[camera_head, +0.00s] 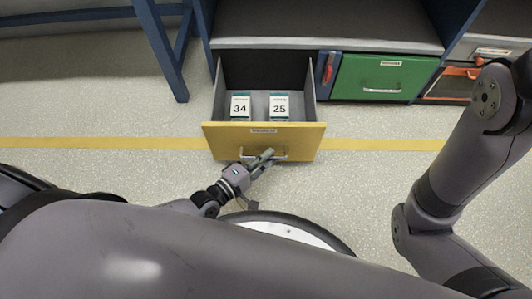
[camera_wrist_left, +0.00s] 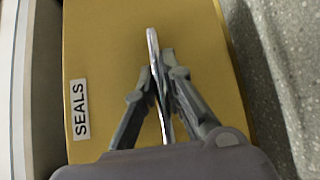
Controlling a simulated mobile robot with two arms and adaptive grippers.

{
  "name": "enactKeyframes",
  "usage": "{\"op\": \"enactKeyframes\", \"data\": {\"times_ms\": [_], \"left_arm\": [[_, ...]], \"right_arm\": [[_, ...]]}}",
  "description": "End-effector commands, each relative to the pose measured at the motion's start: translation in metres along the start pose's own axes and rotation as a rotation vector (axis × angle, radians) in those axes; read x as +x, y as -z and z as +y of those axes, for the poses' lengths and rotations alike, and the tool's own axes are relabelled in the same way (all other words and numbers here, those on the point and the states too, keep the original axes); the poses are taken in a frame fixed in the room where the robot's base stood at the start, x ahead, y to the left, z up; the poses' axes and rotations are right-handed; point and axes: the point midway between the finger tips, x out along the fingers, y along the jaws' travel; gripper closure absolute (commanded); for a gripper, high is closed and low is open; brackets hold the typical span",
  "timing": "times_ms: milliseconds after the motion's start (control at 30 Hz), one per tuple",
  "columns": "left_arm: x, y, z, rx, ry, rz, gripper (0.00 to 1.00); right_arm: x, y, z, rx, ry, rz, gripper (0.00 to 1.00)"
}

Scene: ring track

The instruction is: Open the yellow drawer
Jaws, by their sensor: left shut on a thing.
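The yellow drawer (camera_head: 222,140) is pulled out from under the grey workbench in the head view, its inside showing. Its yellow front also fills much of the left wrist view (camera_wrist_left: 100,50), with a label reading SEALS (camera_wrist_left: 80,109). A metal bar handle (camera_wrist_left: 153,45) is on that front. My left gripper (camera_head: 262,158) is at the handle, and in the wrist view its fingers (camera_wrist_left: 162,85) are shut on the handle from both sides. My right arm shows at the right of the head view, but its gripper is not in view.
Two boxes marked 34 (camera_head: 240,108) and 25 (camera_head: 279,107) stand in the drawer. A green drawer (camera_head: 380,78) and an orange-fronted one (camera_head: 450,84) are shut to the right. A blue bench leg (camera_head: 163,50) stands left. A yellow floor line (camera_head: 100,143) crosses the floor.

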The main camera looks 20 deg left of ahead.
Motion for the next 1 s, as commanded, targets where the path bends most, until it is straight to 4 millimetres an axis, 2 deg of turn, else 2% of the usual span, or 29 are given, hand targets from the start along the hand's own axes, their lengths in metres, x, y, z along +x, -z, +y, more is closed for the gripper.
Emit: {"op": "enactKeyframes", "data": {"times_ms": [367, 400, 667, 1000], "left_arm": [[0.0, -0.0013, 0.0002, -0.004, -0.001, -0.001, 1.0], [0.0, -0.0013, 0.0002, -0.004, -0.001, 0.0, 0.89], [0.0, -0.0007, 0.0002, -0.002, -0.001, 0.0, 0.71], [-0.0003, -0.0006, 0.0016, -0.001, -0.001, 0.0, 0.7]], "right_arm": [[0.0002, 0.0018, -0.0002, 0.0, 0.001, 0.004, 0.37], [0.0003, 0.0021, -0.0002, 0.0, 0.001, 0.005, 0.37], [0.0005, 0.0027, -0.0002, 0.0, 0.001, 0.005, 0.37], [0.0003, 0.0036, -0.0001, -0.002, 0.004, 0.006, 0.37]]}}
